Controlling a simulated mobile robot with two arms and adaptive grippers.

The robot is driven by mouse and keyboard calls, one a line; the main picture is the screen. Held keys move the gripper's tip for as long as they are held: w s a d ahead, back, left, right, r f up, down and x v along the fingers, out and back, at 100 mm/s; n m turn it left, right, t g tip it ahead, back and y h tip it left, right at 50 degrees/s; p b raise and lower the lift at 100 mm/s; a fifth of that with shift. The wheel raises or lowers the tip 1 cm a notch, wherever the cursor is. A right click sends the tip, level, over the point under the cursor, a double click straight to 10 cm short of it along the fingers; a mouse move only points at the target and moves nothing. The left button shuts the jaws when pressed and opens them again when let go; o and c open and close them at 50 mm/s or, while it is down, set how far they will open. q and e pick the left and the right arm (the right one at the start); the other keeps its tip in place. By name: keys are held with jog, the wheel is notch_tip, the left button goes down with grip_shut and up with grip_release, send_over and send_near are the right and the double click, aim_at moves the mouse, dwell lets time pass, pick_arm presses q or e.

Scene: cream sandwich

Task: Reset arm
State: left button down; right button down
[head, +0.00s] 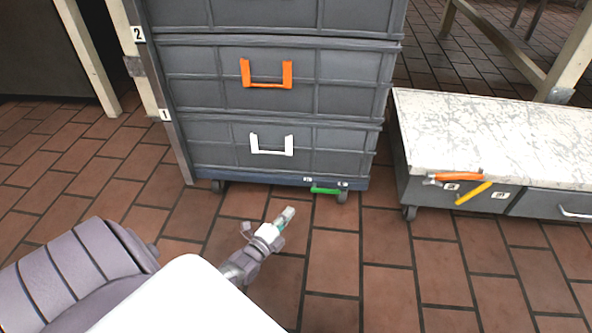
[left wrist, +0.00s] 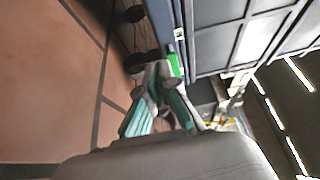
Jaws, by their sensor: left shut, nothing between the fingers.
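My left gripper (head: 286,216) is low over the brick floor in the head view, in front of the grey drawer stack (head: 215,150). It is shut and empty. In the left wrist view the gripper (left wrist: 162,75) shows its fingers with teal pads, close to the stack's wheeled base. My right gripper is in neither view.
The stack has an orange handle (head: 266,85), a white handle (head: 271,151) and a green pedal (head: 326,190) on its base. A low wheeled cabinet (head: 480,130) stands at the right, with orange and yellow handles at its front. The brick floor (head: 400,290) in the foreground is clear.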

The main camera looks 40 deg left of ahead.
pick_arm(q)
jog(key=shift+s+d+p, duration=0.2)
jog(key=shift+s+p, duration=0.3)
jog(key=shift+s, duration=1.15)
